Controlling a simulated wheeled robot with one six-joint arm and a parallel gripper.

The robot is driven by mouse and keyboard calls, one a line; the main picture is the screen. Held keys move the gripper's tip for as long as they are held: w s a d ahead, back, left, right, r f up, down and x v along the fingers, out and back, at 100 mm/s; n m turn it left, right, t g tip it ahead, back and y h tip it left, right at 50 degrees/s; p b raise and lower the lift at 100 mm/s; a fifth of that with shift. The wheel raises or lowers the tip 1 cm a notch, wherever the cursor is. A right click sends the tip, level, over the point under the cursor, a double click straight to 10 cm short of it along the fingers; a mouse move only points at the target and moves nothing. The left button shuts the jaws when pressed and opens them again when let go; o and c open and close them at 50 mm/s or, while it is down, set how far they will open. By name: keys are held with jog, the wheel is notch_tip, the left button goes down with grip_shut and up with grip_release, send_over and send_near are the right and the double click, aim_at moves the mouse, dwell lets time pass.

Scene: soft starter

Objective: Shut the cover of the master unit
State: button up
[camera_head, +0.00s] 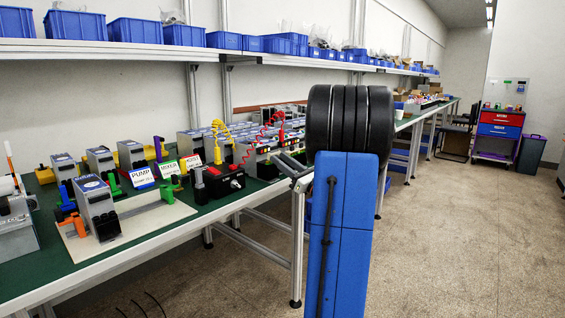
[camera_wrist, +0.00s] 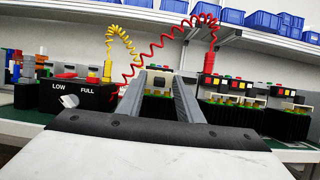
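My gripper (camera_wrist: 159,76) is open and empty in the wrist view, with two long grey fingers. In the head view its fingers (camera_head: 287,158) point left at the bench's front edge, right of the black box. Several grey and black units (camera_head: 250,152) stand in a row behind the box. In the wrist view one unit (camera_wrist: 158,85) shows between the fingers, apart from them, and others (camera_wrist: 245,105) stand to the right. No unit is legibly marked as the master, and I cannot make out an open cover.
The black box with a LOW/FULL knob (camera_wrist: 70,101) stands left of my fingers. A red coiled cord (camera_wrist: 165,48) and a yellow one (camera_wrist: 123,38) arch above. PUMP (camera_head: 143,178) and MIXER (camera_head: 170,169) signs stand farther left. Blue bins (camera_head: 135,30) line the shelf. The floor (camera_head: 450,240) at right is clear.

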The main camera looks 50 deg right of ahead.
aim_at(277, 156)
grip_shut()
jog(key=r+g, duration=0.1)
jog(key=g, duration=0.2)
jog(key=shift+r+g, duration=0.2)
jog(key=shift+g, duration=0.1)
jog(key=g, duration=0.2)
jog(key=w+r+g, duration=0.1)
jog(key=g, duration=0.1)
jog(key=r+g, duration=0.1)
jog(key=g, duration=0.1)
jog(key=shift+w+h, duration=0.35)
jog(key=shift+h, duration=0.05)
jog(key=shift+w+a+r+g, duration=0.1)
jog(key=shift+w+g, duration=0.15)
jog(key=shift+g, duration=0.7)
jog(key=shift+w+r+g, duration=0.1)
jog(key=shift+w+g, duration=0.15)
jog(key=shift+g, duration=0.7)
